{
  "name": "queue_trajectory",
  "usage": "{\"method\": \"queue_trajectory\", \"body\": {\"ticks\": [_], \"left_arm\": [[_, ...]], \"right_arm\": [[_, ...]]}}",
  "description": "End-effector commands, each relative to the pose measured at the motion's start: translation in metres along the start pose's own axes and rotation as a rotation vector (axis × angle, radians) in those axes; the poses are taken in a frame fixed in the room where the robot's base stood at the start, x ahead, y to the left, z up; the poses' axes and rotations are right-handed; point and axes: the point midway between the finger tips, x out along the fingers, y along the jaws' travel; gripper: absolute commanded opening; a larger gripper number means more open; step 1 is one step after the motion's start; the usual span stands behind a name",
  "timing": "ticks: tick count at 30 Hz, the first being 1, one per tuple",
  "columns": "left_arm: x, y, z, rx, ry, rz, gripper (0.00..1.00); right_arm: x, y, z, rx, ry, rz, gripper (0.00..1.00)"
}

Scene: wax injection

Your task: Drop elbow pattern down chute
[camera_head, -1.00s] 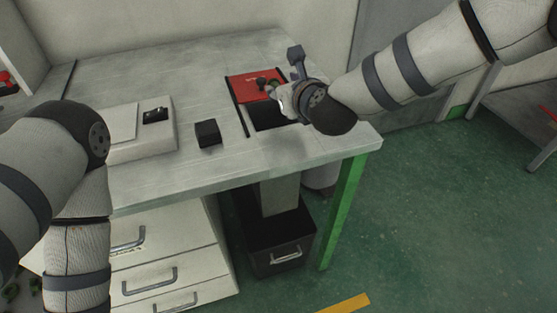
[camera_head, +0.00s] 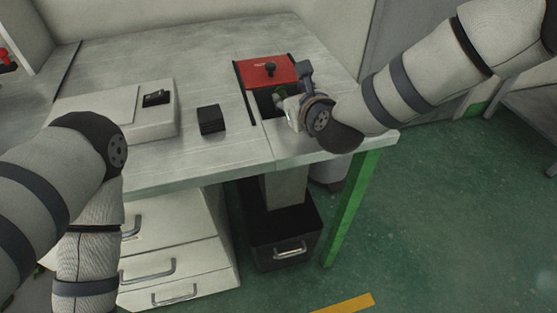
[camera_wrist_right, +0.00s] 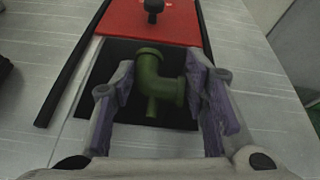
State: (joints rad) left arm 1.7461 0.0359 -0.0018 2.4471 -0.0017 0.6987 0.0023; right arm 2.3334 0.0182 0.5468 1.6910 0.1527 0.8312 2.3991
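The olive-green elbow pattern (camera_wrist_right: 160,78) sits between the fingers of my right gripper (camera_wrist_right: 162,72) in the wrist view.
The red lid (camera_head: 268,69) with a black knob lies behind the opening, beside a black rail. A small black block (camera_head: 211,119) and a white machine (camera_head: 150,122) stand on the table (camera_head: 200,60) to the left. A black bin (camera_head: 285,236) stands below the chute.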

Motion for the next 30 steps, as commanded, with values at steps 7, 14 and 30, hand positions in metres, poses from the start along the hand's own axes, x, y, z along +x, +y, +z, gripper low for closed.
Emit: {"method": "queue_trajectory", "body": {"ticks": [7,14,30], "left_arm": [[0.000,0.000,0.000,0.000,0.000,0.000,0.40],[0.000,0.000,0.000,0.001,0.001,0.000,0.40],[0.000,0.000,0.000,0.000,0.000,0.000,0.40]], "right_arm": [[0.000,0.000,0.000,0.000,0.000,0.000,0.63],[-0.011,-0.001,-0.001,0.003,0.002,0.000,0.63],[-0.119,0.000,0.000,0.001,0.000,0.000,0.63]]}}
